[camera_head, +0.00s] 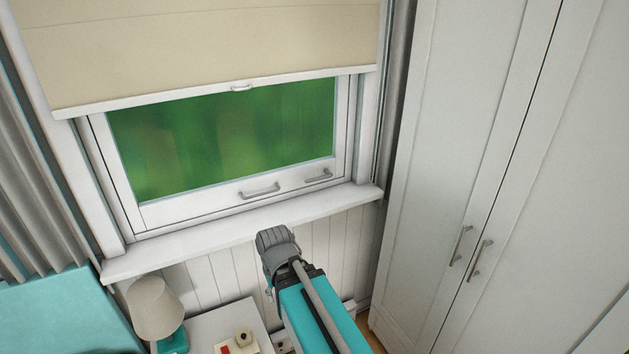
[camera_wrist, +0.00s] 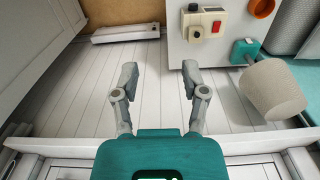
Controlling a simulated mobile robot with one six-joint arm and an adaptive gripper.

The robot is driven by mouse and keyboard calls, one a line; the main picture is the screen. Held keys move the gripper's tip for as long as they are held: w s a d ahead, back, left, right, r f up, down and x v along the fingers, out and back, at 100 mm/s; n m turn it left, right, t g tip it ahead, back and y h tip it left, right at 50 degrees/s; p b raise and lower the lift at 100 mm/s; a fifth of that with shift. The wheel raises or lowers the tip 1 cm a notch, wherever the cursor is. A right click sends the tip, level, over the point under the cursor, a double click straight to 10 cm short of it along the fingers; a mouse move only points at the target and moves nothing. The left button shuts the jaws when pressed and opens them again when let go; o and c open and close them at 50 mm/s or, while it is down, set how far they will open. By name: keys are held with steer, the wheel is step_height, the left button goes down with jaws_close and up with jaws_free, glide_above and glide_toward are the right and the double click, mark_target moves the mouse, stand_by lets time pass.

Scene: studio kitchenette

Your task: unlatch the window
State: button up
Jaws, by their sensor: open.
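The window (camera_head: 230,140) is shut as far as I can tell, under a half-lowered blind. Its lower rail carries two metal handles: a wider one near the middle (camera_head: 260,190) and a smaller one at the right (camera_head: 318,175). I cannot tell for certain which is the latch. My gripper (camera_wrist: 159,72) is open and empty in the wrist view, its two grey fingers spread over the white panelling. In the head view my arm reaches up to just below the sill, apart from both handles, and the fingers are not clearly visible.
The window sill (camera_head: 240,235) juts out above my wrist. A beige blind (camera_head: 200,45) hangs over the upper window. A lamp (camera_head: 157,312) and a white bedside table (camera_head: 205,328) stand lower left. A tall white wardrobe (camera_head: 455,140) closes off the right side.

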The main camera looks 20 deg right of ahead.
steer(key=m+t+y+b, duration=0.7)
steer(key=m+t+b, duration=0.1)
steer(key=m+t, duration=0.6)
glide_toward(316, 180)
steer(key=s, duration=0.3)
steer(key=shift+w+d+r, duration=0.2)
steer(key=shift+d+r, duration=0.2)
steer(key=shift+r, duration=0.05)
steer(key=shift+w, duration=0.1)
steer(key=b+x, duration=0.3)
steer(key=x, duration=1)
steer(key=shift+w+f, duration=0.2)
steer(key=shift+w, duration=0.15)
